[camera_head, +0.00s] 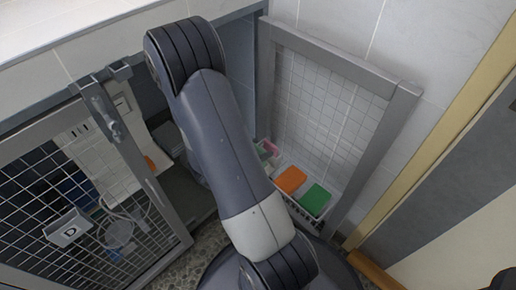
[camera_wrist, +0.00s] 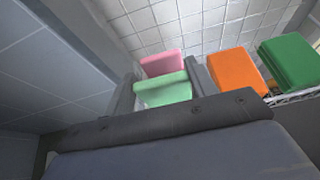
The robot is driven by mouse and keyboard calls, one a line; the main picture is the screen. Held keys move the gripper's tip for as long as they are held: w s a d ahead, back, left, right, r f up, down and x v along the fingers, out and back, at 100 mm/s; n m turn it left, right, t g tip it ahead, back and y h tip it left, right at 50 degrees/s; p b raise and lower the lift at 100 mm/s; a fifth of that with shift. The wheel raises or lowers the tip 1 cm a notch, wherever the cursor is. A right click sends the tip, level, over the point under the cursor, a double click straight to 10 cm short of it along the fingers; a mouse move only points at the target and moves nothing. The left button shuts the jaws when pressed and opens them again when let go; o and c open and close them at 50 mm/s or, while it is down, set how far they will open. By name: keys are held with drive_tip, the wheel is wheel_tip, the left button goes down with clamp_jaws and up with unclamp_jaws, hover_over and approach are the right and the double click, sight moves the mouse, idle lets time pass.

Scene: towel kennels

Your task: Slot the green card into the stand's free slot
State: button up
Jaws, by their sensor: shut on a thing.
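In the wrist view, the two fingers of my gripper (camera_wrist: 160,92) are shut on a pale green flat piece (camera_wrist: 165,90), which looks like the green card. It is upright between them. A pink piece (camera_wrist: 161,62) stands just behind it; I cannot tell whether they touch. An orange block (camera_wrist: 237,72) and a darker green block (camera_wrist: 290,60) are to the right. In the head view, the orange block (camera_head: 290,179) and dark green block (camera_head: 314,199) sit in a white holder (camera_head: 304,217), perhaps the stand. My arm hides my gripper there, and no free slot is clearly visible.
A grey-framed mesh panel (camera_head: 330,100) rises behind the holder. A wooden trim strip (camera_head: 440,135) lies right. Room around my gripper is tight.

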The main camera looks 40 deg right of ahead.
drive_tip(key=shift+f+b, duration=0.6)
drive_tip(key=shift+f, duration=0.15)
drive_tip(key=o, duration=1)
drive_tip(key=shift+o, duration=0.2)
drive_tip(key=shift+a+r, duration=0.1)
drive_tip(key=p+v, duration=0.3)
drive_tip(key=v, duration=0.7)
drive_tip(key=shift+a, duration=0.25)
drive_tip(key=shift+d, duration=0.1)
drive_tip(key=b+x, duration=0.3)
drive_tip(key=x, duration=0.7)
drive_tip(key=shift+d, duration=0.25)
